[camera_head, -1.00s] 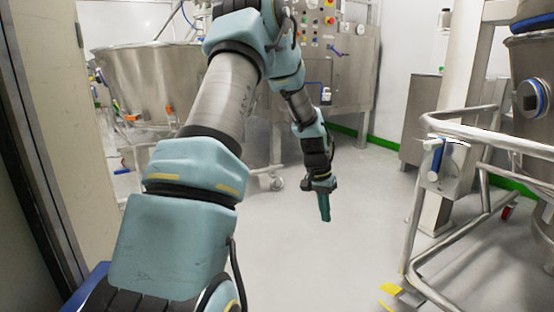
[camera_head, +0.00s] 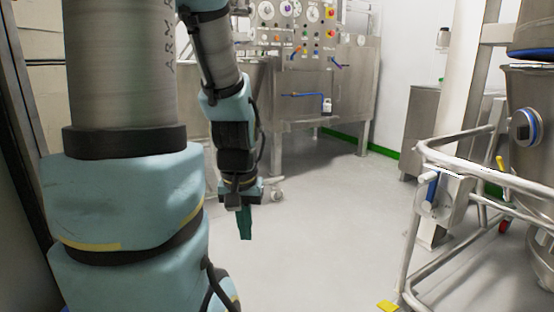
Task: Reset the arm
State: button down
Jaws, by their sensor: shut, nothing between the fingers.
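My gripper (camera_head: 245,226) hangs at the end of my arm, left of the picture's middle, with its green fingers pointing down. The fingers are together and hold nothing. Below them is bare floor, and they touch nothing that I can see. My arm rises large and close on the left side, its upper links cut off by the top edge, and the forearm comes down again toward the gripper.
A steel machine with a control panel (camera_head: 303,30) stands at the back behind my gripper. A tubular steel frame (camera_head: 409,262) and a steel vessel (camera_head: 528,90) stand at the right. A steel cabinet (camera_head: 421,125) is at the back right. The grey floor (camera_head: 320,225) between is clear.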

notch_tip(320, 180, up, 33)
jog(key=p, duration=3.1)
jog(key=shift+d, duration=0.1)
